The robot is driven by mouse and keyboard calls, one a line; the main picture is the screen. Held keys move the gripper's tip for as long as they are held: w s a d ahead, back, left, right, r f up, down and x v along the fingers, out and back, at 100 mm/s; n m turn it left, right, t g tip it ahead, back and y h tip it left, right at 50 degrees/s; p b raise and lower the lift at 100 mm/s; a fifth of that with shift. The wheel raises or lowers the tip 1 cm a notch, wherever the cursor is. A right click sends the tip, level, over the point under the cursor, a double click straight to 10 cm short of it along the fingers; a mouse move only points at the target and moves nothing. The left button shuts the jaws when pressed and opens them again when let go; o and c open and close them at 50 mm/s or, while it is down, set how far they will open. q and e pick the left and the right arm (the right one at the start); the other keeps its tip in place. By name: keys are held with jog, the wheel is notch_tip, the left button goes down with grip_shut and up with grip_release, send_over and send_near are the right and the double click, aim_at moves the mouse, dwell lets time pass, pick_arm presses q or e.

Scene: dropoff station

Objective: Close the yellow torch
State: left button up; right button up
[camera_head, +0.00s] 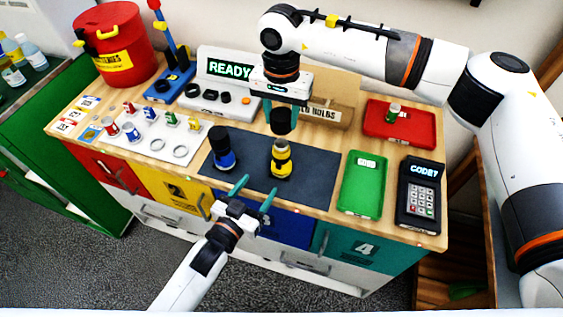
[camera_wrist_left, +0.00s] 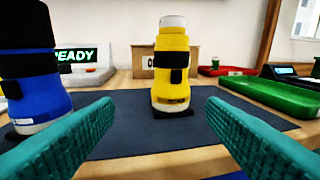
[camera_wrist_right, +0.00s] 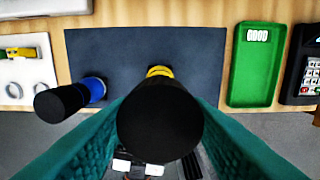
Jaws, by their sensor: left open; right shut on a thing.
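The yellow torch (camera_head: 281,159) stands upright on the dark mat (camera_head: 318,182), its top without a cap. In the left wrist view the yellow torch (camera_wrist_left: 171,68) shows a pale top and a black clip band. My right gripper (camera_head: 283,112) is shut on a black cap (camera_head: 282,121), held just above the torch. In the right wrist view the black cap (camera_wrist_right: 160,122) hides most of the yellow torch (camera_wrist_right: 160,71). My left gripper (camera_head: 254,190) is open and empty at the mat's front edge, its fingers pointing towards the yellow torch without touching it.
A blue torch (camera_head: 223,158) with a black top stands left of the yellow one. A green tray (camera_head: 361,184) and a keypad device (camera_head: 420,200) are to the right. A red tray (camera_head: 376,127) lies behind them. A wooden box (camera_head: 325,112) stands at the back.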

aim_at(285, 156)
pick_arm(q)
jog(key=shift+d+r+m+h, duration=0.2)
jog(key=shift+d+m+h, duration=0.1)
jog(key=shift+d+h, duration=0.3)
jog(key=x, duration=1.2)
jog(key=shift+a+r, duration=0.15)
jog(key=shift+r, duration=0.05)
jog(key=shift+c, duration=0.2)
grip_shut()
pick_arm(e)
jog(key=shift+f, duration=2.5)
jog(key=shift+s+f, duration=0.1)
jog(key=shift+f, duration=0.8)
